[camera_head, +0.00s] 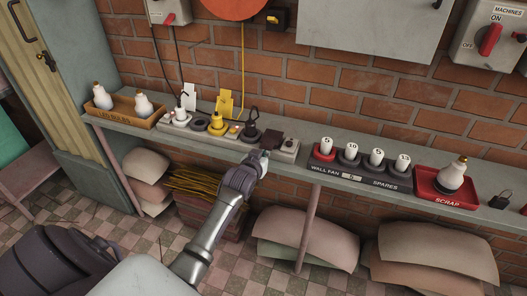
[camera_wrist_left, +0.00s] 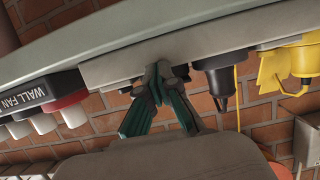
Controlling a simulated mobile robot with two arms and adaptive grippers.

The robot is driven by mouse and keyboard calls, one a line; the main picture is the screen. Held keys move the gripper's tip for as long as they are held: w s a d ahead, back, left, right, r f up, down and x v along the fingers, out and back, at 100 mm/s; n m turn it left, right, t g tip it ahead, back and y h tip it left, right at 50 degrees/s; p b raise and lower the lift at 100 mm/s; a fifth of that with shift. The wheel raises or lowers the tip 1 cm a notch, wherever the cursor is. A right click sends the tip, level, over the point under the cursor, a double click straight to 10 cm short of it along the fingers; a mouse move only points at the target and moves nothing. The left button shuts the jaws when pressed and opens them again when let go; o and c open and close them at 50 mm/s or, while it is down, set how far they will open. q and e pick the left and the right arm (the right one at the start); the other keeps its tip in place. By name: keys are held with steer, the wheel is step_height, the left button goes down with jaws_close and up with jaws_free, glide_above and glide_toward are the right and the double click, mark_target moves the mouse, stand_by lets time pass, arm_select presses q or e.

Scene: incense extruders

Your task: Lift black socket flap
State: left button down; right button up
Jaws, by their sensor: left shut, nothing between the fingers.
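The black socket flap (camera_head: 272,140) sits near the right end of the grey socket strip (camera_head: 289,153) on the wall shelf, and looks raised off the strip. My left gripper (camera_head: 264,156) is just in front of it at the shelf's front edge. In the left wrist view the fingertips of my left gripper (camera_wrist_left: 158,88) come together, with nothing seen between them, close to the strip's edge. The fingers hide part of the strip there, and I cannot tell whether they touch the flap. My right gripper is not in view.
Left of the flap stand a black plug (camera_head: 250,130), a yellow plug (camera_head: 217,124) and a white plug (camera_head: 181,115). A wall fan spares tray (camera_head: 358,178) and a red scrap tray (camera_head: 446,199) lie to the right. A bulb box (camera_head: 125,108) stands at left.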

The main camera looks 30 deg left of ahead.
mark_target(267, 145)
arm_select(q)
steer(key=shift+t, duration=0.6)
steer(key=r, duration=0.1)
steer(key=w+r, duration=0.1)
steer(key=r, duration=0.1)
steer(key=a+r, duration=0.1)
steer(key=r, duration=0.1)
steer(key=shift+w+r, duration=0.15)
steer(key=shift+w, duration=0.2)
steer(key=shift+w+d, duration=0.1)
steer(key=shift+w, duration=0.05)
steer(key=shift+w+f, duration=0.65)
steer(key=shift+f, duration=0.2)
steer(key=shift+s+r, duration=0.15)
steer(key=shift+s, duration=0.1)
steer(key=shift+s+d+r+p, duration=0.15)
steer(key=shift+s+r+p, duration=0.15)
steer(key=shift+p, duration=0.2)
steer(key=shift+r+p, duration=0.25)
steer(key=shift+p, duration=0.2)
steer(key=shift+s+d+r+p, duration=0.1)
steer(key=shift+s+r+p, duration=0.15)
steer(key=shift+r+p, duration=0.9)
steer(key=shift+f, duration=0.2)
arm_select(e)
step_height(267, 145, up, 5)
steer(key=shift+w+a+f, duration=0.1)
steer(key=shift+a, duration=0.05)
